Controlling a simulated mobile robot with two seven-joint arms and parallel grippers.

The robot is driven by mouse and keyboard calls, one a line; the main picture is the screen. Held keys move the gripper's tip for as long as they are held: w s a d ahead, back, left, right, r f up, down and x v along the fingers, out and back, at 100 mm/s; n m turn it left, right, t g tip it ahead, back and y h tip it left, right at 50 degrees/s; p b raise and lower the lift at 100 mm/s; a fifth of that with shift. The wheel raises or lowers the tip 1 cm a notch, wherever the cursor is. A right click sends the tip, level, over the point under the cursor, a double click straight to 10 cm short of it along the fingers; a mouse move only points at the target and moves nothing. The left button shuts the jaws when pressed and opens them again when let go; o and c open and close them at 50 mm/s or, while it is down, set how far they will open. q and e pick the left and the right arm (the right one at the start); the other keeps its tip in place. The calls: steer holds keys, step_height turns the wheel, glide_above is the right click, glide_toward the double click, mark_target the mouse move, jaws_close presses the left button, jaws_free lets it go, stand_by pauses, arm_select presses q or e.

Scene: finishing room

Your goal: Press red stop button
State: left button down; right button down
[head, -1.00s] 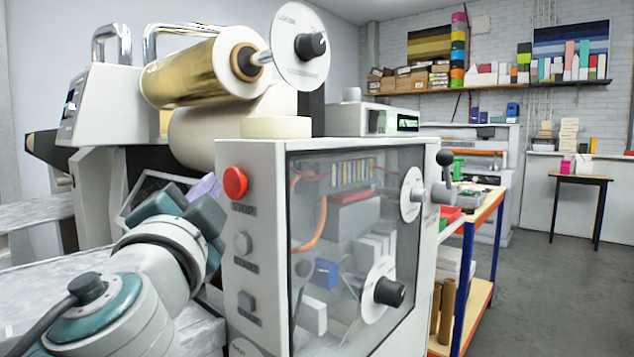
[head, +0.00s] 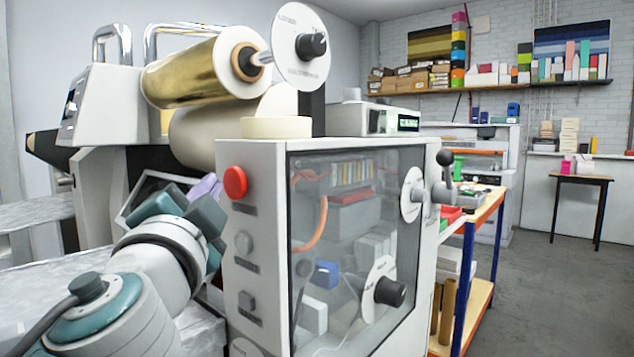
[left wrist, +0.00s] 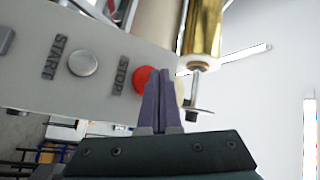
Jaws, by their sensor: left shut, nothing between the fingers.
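The red stop button (head: 235,182) is a round knob at the top of the machine's pale front panel. It also shows in the left wrist view (left wrist: 142,80), beside the word STOP. My left gripper (head: 208,186) is just left of the button in the head view, its purple fingers partly hidden behind its teal body. In the left wrist view the fingers (left wrist: 167,74) are shut together with nothing between them, and they cover the right part of the button. I cannot tell whether they touch it. My right gripper is not in view.
A grey START button (head: 243,243) and a square button (head: 246,301) sit below on the same panel. The gold foil roll (head: 192,70) is above and left. A clear-windowed cabinet (head: 350,240) with knobs stands right of the buttons.

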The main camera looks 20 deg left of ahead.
arm_select(q)
steer(key=shift+w+d+b, duration=0.15)
steer(key=shift+w+b, duration=0.15)
steer(key=shift+w, duration=0.1)
steer(key=shift+w+d+b, duration=0.15)
steer(key=shift+w+b, duration=0.15)
steer(key=shift+w, duration=0.05)
stand_by(0.7)
steer(key=shift+s, duration=0.1)
stand_by(0.4)
steer(key=shift+s+a, duration=0.3)
steer(key=shift+s, duration=0.35)
steer(key=shift+s+a+p, duration=0.15)
steer(key=shift+s+a, duration=0.15)
steer(key=shift+s, duration=0.5)
steer(key=shift+s+a+p, duration=0.15)
steer(key=shift+s+a, duration=0.2)
steer(key=shift+s, duration=0.4)
steer(key=shift+s+a+p, duration=0.15)
steer(key=shift+s+a, duration=0.15)
steer(key=shift+s, duration=0.5)
